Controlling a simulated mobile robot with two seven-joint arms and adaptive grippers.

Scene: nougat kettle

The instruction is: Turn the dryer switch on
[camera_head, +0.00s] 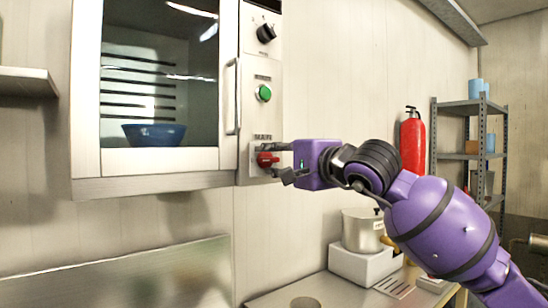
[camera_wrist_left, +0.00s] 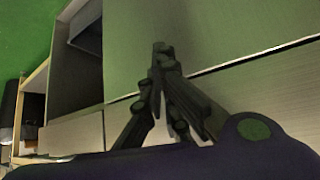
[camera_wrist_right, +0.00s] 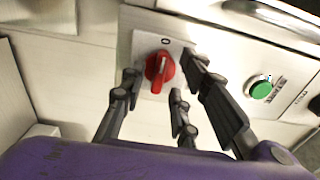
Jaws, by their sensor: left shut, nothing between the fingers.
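The dryer switch is a red rotary knob (camera_head: 266,160) at the bottom of the control panel (camera_head: 262,110), right of the glass-door dryer cabinet (camera_head: 90,110). In the right wrist view the knob (camera_wrist_right: 159,70) shows with a "0" mark beside it, and its grip ridge points roughly toward that mark. My right gripper (camera_head: 276,164) is open at the panel, its fingers on either side of the knob. I cannot tell whether they touch it. My left gripper (camera_wrist_left: 165,60) is shut and empty, away from the panel; it does not show in the head view.
A green button (camera_head: 264,93) and a black knob (camera_head: 266,33) sit above the red one. The door's vertical handle (camera_head: 233,95) is close at the left. A blue bowl (camera_head: 154,134) is inside the cabinet. A pot (camera_head: 362,229) stands below my right arm.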

